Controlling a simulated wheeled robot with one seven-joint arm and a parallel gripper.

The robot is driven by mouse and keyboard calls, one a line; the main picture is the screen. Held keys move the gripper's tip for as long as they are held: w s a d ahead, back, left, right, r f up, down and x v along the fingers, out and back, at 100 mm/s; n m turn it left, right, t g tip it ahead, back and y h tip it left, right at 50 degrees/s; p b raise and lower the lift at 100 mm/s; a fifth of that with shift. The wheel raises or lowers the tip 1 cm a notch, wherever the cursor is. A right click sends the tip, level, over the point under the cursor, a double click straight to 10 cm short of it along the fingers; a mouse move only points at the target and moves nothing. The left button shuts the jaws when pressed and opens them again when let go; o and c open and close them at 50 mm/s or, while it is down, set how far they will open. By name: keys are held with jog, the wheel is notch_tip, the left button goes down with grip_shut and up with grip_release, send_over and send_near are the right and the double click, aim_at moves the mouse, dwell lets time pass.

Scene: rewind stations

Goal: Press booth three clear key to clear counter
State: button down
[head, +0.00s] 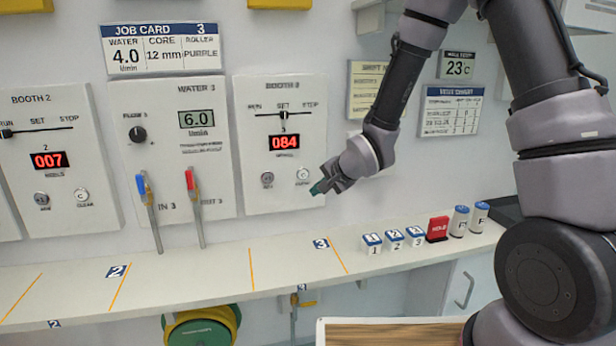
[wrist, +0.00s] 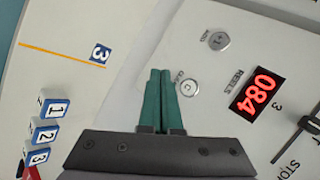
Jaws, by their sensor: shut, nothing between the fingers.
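The booth 3 panel (head: 258,110) hangs on the wall in the head view, with a red counter display (head: 284,142) reading 084; the display shows in the wrist view too (wrist: 258,94). The round clear key (head: 303,174), marked C, is at the panel's lower right; in the wrist view the key (wrist: 188,88) lies just beside the fingertips. My gripper (head: 318,188) is shut and empty, its green fingers (wrist: 160,78) together close to the clear key. I cannot tell whether they touch it. The plus-one key (head: 267,180) is to the left.
A shelf (head: 220,275) runs below the panels. Numbered blocks (head: 394,240), a red block (head: 437,229) and two cylinders (head: 469,219) stand on its right part. The water panel (head: 180,110) with blue and red levers is left of booth 3.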

jog(key=w+a, duration=0.2)
jog(key=w, duration=0.6)
jog(key=shift+w+a, duration=0.2)
jog(key=shift+w, duration=0.05)
dwell(2.1)
jog(key=shift+w+a, duration=0.1)
jog(key=shift+w, duration=0.3)
jog(key=shift+w+a, duration=0.1)
jog(key=shift+w, duration=0.25)
dwell(0.6)
jog(key=shift+s, duration=0.1)
jog(key=shift+s+d, duration=0.2)
jog(key=shift+s, duration=0.45)
jog(key=shift+s+d, duration=0.25)
jog(key=shift+s, duration=0.55)
jog(key=shift+s+d, duration=0.25)
jog(key=shift+s, duration=0.55)
jog(key=shift+s+d, duration=0.25)
jog(key=shift+s, duration=0.55)
